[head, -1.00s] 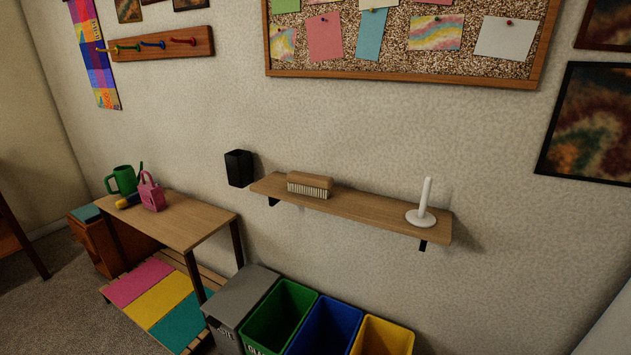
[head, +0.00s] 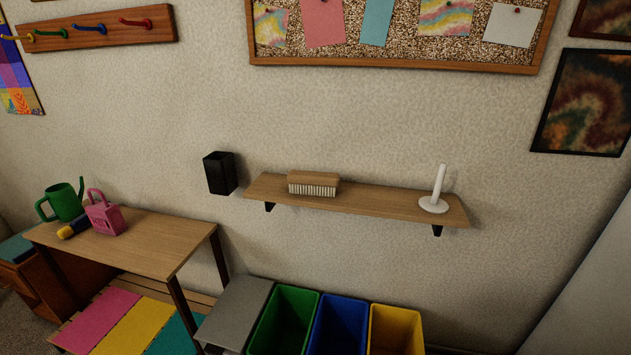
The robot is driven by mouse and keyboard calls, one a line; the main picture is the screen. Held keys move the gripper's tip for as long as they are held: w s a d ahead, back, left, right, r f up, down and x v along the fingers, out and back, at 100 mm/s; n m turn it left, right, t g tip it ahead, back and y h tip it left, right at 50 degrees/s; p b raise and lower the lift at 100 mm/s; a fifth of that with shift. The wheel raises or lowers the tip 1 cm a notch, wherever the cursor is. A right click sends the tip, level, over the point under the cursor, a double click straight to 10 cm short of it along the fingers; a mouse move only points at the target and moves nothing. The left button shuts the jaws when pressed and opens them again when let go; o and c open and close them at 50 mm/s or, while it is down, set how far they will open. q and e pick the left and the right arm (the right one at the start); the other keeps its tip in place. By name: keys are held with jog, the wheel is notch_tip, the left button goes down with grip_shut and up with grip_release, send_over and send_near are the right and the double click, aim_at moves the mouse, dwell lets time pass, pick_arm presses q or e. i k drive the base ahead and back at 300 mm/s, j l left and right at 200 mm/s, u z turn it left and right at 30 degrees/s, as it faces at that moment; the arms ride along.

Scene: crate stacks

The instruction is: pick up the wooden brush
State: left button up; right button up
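The wooden brush (head: 313,179) lies on the wall shelf (head: 385,201), left of the shelf's middle. Its wooden back is on top and its pale bristles face down and toward me. Neither of my grippers shows in the head view.
A white candle in a holder (head: 434,203) stands at the shelf's right end. A black box (head: 219,173) is on the wall left of the shelf. A table (head: 150,248) stands at left.

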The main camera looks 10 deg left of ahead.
aim_at(301, 183)
jog(key=j+z, duration=0.25)
jog(key=j, duration=0.2)
jog(key=k+j+z, duration=0.1)
jog(key=j+z, duration=0.15)
jog(key=j, duration=0.2)
jog(key=k+j+z, duration=0.1)
jog(key=j+z, duration=0.15)
jog(key=j, duration=0.2)
jog(key=k+j+z, duration=0.2)
jog(key=j, duration=0.2)
jog(key=k+j+z, duration=0.1)
jog(key=j+z, duration=0.15)
jog(key=j, duration=0.15)
